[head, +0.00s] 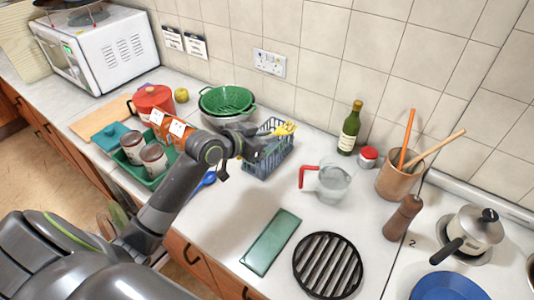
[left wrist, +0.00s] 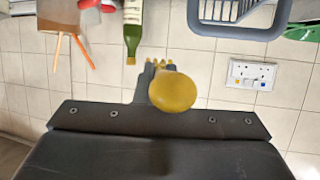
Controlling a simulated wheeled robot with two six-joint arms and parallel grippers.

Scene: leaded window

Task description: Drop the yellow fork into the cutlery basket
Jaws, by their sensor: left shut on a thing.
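The yellow fork (head: 285,129) is held in my left gripper (head: 262,131), which is shut on it. In the head view the fork shows over the far part of the cutlery basket (head: 268,158), a grey-blue slatted basket on the counter. In the left wrist view the fork (left wrist: 172,91) points its rounded end at the camera, with its tines just behind. The basket (left wrist: 240,28) shows at the top right there, apart from the fork in the picture. The exact height of the fork above the basket is hard to tell. My right gripper is not in view.
A green colander (head: 227,99) stands behind my gripper. A measuring jug (head: 332,183) with a red handle and a green bottle (head: 350,128) stand to the right. A blue utensil (head: 206,180) lies by the basket. A green tray (head: 150,176) holds jars at left.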

